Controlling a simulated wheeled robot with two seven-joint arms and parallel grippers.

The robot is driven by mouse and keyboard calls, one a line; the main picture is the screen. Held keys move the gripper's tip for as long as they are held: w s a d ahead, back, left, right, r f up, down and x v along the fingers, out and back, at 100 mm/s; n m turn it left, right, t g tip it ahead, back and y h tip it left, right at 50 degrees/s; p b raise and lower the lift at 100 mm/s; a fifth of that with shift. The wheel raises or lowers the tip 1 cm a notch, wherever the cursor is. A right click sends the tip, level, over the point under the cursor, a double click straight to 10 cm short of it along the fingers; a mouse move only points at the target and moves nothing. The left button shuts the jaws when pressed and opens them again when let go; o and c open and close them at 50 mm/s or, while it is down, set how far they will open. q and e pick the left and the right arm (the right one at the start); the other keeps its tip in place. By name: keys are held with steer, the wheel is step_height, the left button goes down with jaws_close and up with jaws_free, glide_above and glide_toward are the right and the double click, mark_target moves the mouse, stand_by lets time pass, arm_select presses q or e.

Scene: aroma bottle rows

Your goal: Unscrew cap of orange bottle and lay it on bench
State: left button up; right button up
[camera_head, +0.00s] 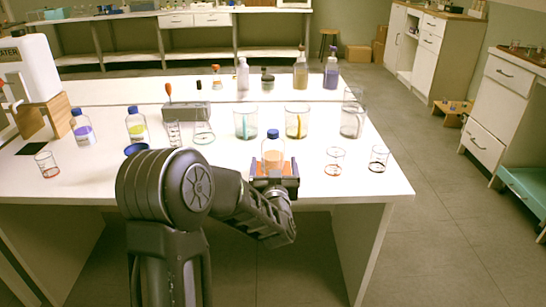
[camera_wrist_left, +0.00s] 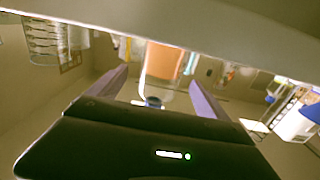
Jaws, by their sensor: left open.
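The orange bottle (camera_head: 273,153) stands upright near the front edge of the bench (camera_head: 90,188), a clear bottle with orange contents and its blue cap (camera_head: 273,133) on top. My left gripper (camera_head: 274,168) is open at the front of the bottle, low against its body. I cannot tell whether either finger touches the glass. My right gripper is out of view.
Small beakers (camera_head: 335,160) stand right of the bottle, larger beakers (camera_head: 297,122) behind it. Bare bench shows between the bottle and the right beakers.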

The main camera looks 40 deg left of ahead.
mark_target(273, 131)
arm_select(q)
steer(key=x, duration=0.5)
steer(key=shift+a, duration=0.15)
steer(key=shift+c, duration=0.2)
stand_by(0.4)
steer(key=shift+r, duration=0.1)
jaws_close()
step_height(273, 131, up, 10)
steer(key=shift+r+p, duration=0.1)
steer(key=shift+p, duration=0.85)
stand_by(0.7)
